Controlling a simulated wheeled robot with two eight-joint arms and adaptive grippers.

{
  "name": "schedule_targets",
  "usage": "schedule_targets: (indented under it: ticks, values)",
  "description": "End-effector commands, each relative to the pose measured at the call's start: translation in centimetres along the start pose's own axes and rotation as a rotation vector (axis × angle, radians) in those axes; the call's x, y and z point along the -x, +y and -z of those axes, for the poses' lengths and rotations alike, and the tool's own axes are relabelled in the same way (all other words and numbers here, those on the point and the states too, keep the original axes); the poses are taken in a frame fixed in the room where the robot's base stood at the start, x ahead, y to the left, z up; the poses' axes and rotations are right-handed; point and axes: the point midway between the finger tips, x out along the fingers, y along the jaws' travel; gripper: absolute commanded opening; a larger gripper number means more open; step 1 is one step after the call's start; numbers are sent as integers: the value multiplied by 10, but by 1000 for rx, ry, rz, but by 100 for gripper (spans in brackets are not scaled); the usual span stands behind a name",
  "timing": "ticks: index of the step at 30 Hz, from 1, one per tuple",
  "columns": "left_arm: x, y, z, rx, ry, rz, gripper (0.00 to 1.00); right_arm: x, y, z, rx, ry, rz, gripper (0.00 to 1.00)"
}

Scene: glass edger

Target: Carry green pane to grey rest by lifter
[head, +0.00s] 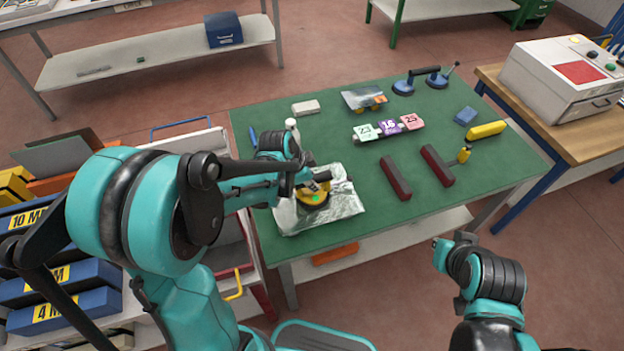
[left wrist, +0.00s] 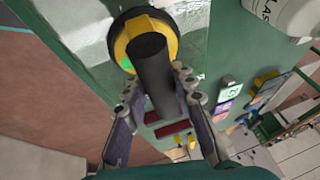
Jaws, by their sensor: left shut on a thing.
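A clear, reflective pane (head: 337,216) with a green dot near its middle lies at the front left of the green table; whether it touches the top I cannot tell. The yellow and black lifter (head: 303,197) stands on it. My left gripper (head: 318,182) is shut on the lifter's handle. In the left wrist view the black handle (left wrist: 152,75) sits between the fingers, below the yellow ring (left wrist: 122,45). Two dark red bars with greyish faces, one left (head: 395,178) and one right (head: 437,165), lie to the right; I cannot tell whether they are the grey rest. My right gripper's fingers are not visible.
Green, purple and pink number tags (head: 388,127) stand behind the bars. A white bottle (head: 292,128) stands near my left wrist. Green tabletop (head: 365,160) is clear between pane and bars.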

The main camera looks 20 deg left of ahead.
Motion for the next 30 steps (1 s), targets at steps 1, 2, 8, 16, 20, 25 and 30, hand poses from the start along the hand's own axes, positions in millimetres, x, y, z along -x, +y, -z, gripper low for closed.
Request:
schedule_targets:
  ticks: [1,2,8,16,20,25,30]
  values:
    - [-1,0,0,0,1,1,0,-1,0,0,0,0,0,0]
    - [-1,0,0,0,1,1,0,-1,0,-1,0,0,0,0]
    - [-3,0,-1,0,1,1,0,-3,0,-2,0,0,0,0]
    - [-6,1,-2,0,1,1,33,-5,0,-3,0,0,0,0]
    - [-5,1,-2,0,1,1,50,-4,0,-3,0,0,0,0]
    - [-6,1,-3,0,-1,0,50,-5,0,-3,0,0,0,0]
    - [0,1,-2,0,-1,0,50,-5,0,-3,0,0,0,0]
